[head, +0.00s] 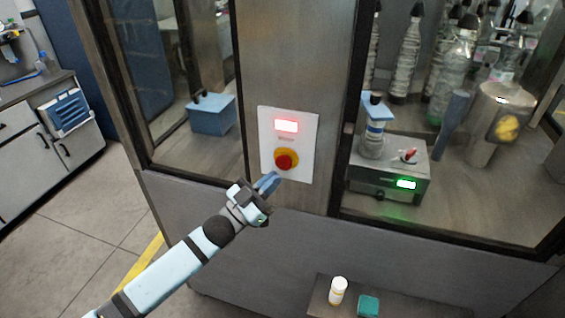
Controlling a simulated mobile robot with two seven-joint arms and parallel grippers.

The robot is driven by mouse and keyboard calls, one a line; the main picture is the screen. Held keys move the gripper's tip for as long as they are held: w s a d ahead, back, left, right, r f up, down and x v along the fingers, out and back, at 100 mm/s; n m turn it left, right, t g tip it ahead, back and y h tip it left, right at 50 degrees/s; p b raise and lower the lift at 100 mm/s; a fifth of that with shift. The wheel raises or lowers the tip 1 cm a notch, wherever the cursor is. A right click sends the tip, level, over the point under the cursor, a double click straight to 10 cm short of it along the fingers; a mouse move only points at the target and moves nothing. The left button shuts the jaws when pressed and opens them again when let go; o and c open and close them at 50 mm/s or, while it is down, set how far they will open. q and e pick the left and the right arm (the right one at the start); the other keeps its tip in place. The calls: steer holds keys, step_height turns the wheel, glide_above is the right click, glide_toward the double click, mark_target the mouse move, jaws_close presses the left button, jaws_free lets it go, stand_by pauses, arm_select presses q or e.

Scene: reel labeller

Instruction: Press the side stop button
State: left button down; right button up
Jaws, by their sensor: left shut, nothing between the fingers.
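The side stop button (284,162) is a red mushroom knob on a yellow surround. It sits on a white panel (308,142) fixed to the machine's metal post, below a lit red display. My left gripper (268,181) is just below and left of the button. Its blue fingers are shut and empty, pointing up and right toward the panel. Whether the fingertips touch the panel cannot be told; the knob shows uncovered above them. My right gripper is not in view.
Glass panes flank the post. Behind the right one stand bottles (456,72) and a grey device (390,170) with a green display. Below, a small shelf (318,296) holds a white bottle (338,290) and a teal box (368,306). Grey floor (90,225) is free at left.

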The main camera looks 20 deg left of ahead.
arm_select(q)
steer(key=s, duration=0.2)
steer(key=shift+s+p, duration=0.3)
steer(key=shift+s, duration=0.1)
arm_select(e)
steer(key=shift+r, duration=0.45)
arm_select(q)
steer(key=s+a+f+n+g+y, duration=0.1)
steer(key=s+f+n+g+y, duration=0.2)
steer(key=s+f+y, duration=0.3)
steer(key=s+a+f+n+g+y, duration=0.2)
steer(key=s+f+n+g+y, duration=0.2)
steer(key=s+f, duration=1.2)
step_height(320, 180, down, 5)
steer(key=shift+s+f+n+y, duration=0.15)
steer(key=shift+s+n+y, duration=0.2)
steer(key=shift+y, duration=0.65)
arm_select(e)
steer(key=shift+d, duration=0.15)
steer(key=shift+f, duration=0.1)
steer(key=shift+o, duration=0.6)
